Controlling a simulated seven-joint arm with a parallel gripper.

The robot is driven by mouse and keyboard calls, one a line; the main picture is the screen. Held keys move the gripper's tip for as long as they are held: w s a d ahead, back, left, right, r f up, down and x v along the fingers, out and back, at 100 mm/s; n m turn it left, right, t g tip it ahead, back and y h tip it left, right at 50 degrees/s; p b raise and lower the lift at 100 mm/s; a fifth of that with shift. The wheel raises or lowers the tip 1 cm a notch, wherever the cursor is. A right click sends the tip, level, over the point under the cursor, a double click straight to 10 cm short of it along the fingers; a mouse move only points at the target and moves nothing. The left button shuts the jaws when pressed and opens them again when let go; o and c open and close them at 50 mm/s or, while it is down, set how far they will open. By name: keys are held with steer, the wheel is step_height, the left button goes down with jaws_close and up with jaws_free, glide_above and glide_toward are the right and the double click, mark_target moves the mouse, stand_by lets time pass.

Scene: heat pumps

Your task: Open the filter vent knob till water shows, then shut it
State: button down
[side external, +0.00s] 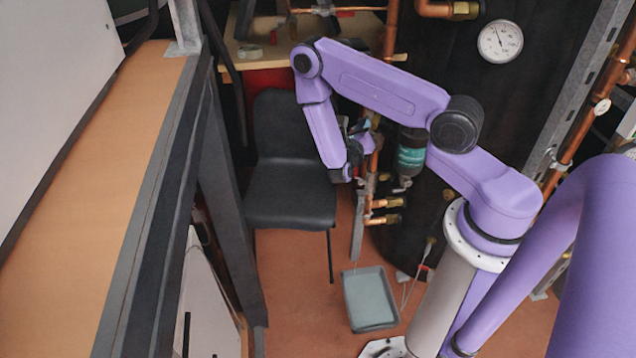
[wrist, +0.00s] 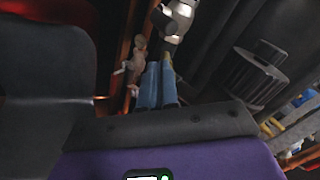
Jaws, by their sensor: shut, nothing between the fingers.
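The dark filter canister (side external: 411,157) with a teal label hangs among the copper pipes in the side external view. Its top is hidden behind my arm, and I cannot make out the vent knob there. My gripper (side external: 362,128) is small and partly hidden to the left of the canister, beside the upright copper pipe. In the wrist view my gripper's blue fingers (wrist: 161,84) are together with nothing between them. A pale metal fitting (wrist: 176,16) shows just beyond the fingertips; I cannot tell whether they touch or whether it is the knob. No water is visible.
A black chair (side external: 290,150) stands left of my gripper. A grey tray (side external: 369,298) lies on the floor below the pipes. A large black tank (side external: 460,80) with a white dial gauge (side external: 500,41) stands behind. Copper pipes (side external: 391,40) crowd the space around my gripper.

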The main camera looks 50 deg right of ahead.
steer(key=shift+x, duration=1.1)
steer(key=shift+s+d+r, duration=0.1)
steer(key=shift+s+d, duration=0.05)
steer(key=shift+s, duration=0.4)
steer(key=shift+r, duration=0.1)
steer(key=a, duration=0.6)
steer(key=shift+s+r, duration=0.35)
steer(key=shift+s, duration=0.15)
